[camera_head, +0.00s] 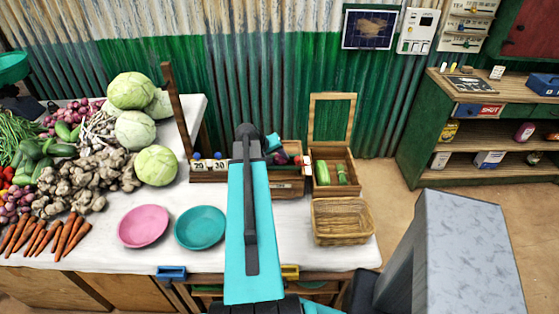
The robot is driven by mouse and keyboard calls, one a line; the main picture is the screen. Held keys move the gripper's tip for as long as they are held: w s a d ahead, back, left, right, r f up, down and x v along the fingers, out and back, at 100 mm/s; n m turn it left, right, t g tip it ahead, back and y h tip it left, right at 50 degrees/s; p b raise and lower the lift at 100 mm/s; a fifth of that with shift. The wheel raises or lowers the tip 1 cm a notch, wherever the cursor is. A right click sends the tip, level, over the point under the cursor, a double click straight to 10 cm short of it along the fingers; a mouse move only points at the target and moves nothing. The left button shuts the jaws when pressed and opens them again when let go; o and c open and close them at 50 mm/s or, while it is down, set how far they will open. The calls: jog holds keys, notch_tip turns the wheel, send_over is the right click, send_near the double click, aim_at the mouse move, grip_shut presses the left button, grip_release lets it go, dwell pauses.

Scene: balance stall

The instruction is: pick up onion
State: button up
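Small reddish-purple bulbs that look like onions (82,112) lie in a pile at the back left of the white table. A similar purple pile (12,203) sits at the left edge. A dark purple item and a red one (297,160) show in a wooden crate behind my arm; I cannot tell whether either is an onion. My teal arm reaches forward over the middle of the table. The end of my arm, with my gripper (273,143), is over the crate and mostly hidden behind the arm link, so its fingers cannot be made out.
A pink plate (143,226) and a teal plate (200,228) lie left of my arm. Cabbages (156,165), ginger (95,175) and carrots (70,235) crowd the left. An empty-looking wicker basket (341,228) and a crate of green vegetables (334,180) stand right. Shelves (480,150) are far right.

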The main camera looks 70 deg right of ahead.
aim_at(278, 156)
jog(key=c, duration=0.3)
jog(key=shift+r, duration=0.2)
jog(key=shift+r+b, duration=1.45)
jog(key=shift+r, duration=3.35)
